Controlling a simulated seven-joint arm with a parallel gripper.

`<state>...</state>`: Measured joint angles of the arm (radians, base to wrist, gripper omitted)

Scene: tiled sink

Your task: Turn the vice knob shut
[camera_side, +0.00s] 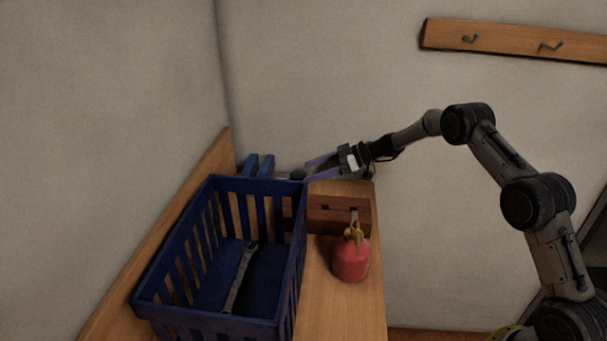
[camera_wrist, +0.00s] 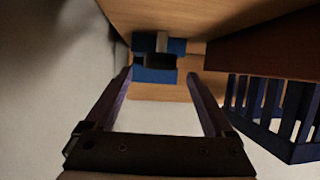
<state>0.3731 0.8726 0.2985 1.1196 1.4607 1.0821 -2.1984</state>
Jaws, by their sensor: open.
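The blue vice (camera_side: 258,166) stands at the far end of the wooden bench, behind the blue crate. A thin bar runs right from it to a small dark knob (camera_side: 297,176). My gripper (camera_side: 308,172) reaches in from the right with its purple fingers apart, its tips close to the knob. Whether they touch it I cannot tell. In the wrist view the vice (camera_wrist: 155,75) lies ahead between the tips of my open gripper (camera_wrist: 160,76). A dark patch shows at its middle; I cannot tell whether that is the knob.
A blue slatted crate (camera_side: 207,325) holding a wrench (camera_side: 241,275) stands in front of the vice. A brown wooden box (camera_side: 325,221) and a red can (camera_side: 350,258) stand right of it on the bench (camera_side: 335,315). A hook rack (camera_side: 510,40) hangs on the wall.

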